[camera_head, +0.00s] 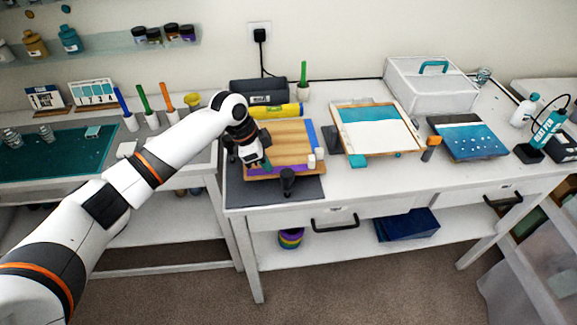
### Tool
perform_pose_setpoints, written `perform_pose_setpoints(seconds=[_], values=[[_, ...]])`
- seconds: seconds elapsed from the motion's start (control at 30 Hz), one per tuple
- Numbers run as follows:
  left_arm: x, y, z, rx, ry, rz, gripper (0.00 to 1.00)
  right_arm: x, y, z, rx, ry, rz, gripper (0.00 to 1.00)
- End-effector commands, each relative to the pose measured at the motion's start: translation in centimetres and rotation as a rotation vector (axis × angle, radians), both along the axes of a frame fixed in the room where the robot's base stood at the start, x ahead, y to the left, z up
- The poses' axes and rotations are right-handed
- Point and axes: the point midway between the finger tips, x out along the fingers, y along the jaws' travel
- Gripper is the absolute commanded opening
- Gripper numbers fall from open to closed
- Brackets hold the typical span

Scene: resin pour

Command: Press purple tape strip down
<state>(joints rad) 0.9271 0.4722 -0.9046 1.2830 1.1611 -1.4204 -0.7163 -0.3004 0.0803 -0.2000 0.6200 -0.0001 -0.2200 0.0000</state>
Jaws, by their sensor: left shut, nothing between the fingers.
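A purple tape strip (266,171) runs along the front edge of a wooden board (290,140). A blue strip (311,132) runs along the board's right side. The board lies on a dark grey mat (300,188) at the left end of the white table. My left gripper (252,163) is shut and empty, pointing down at the board's front left corner, by the left end of the purple strip. I cannot tell whether the fingertips touch the strip. The gripper and forearm hide the board's left side. My right gripper is not in view.
A yellow tube (277,111) lies behind the board. A teal-and-white framed panel (375,130) lies to the right.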

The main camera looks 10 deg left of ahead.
Motion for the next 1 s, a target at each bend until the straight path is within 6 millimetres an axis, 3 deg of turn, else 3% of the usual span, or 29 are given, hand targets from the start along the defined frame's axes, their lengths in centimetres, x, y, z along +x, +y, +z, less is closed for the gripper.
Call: perform_pose_setpoints(seconds=[1.0], values=[[0.8, -3.5, -0.3, -0.001, 0.004, -0.004, 0.00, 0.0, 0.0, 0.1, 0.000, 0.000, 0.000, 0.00]])
